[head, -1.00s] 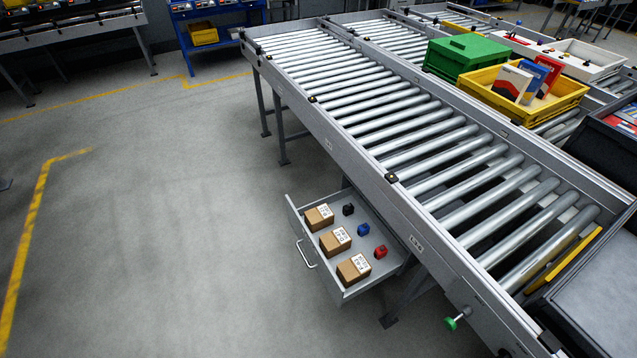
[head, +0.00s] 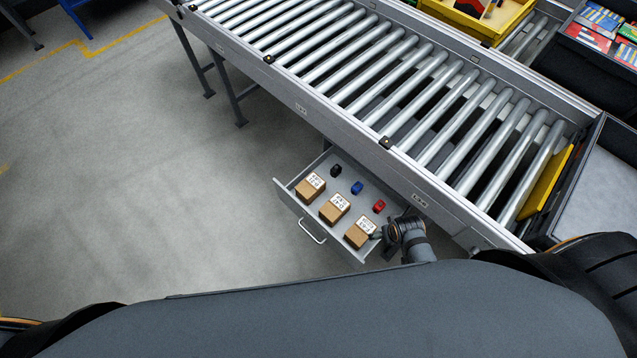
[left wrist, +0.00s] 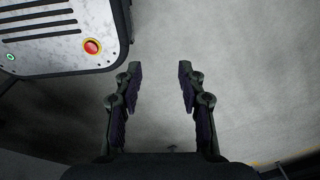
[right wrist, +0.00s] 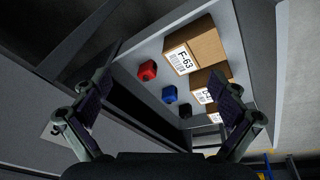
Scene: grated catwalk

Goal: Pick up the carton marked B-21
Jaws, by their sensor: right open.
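Three brown cartons with white labels stand in a row in an open grey drawer (head: 290,190) under the roller conveyor. In the right wrist view the nearest carton (right wrist: 195,52) reads F-63; the labels of the middle carton (right wrist: 204,95) and the farthest carton (right wrist: 216,117) are too hidden or small to read. In the head view the cartons show at left (head: 310,187), middle (head: 334,208) and right (head: 360,233); I cannot tell which is B-21. My right gripper (right wrist: 165,82) is open and empty, beside the right-hand carton. My left gripper (left wrist: 160,68) is open and empty over floor.
A black block (head: 336,171), a blue block (head: 357,187) and a red block (head: 379,206) lie behind the cartons. The conveyor (head: 400,95) overhangs the drawer's back. The drawer handle (head: 312,231) faces open floor. A yellow bin (head: 485,18) stands beyond the rollers.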

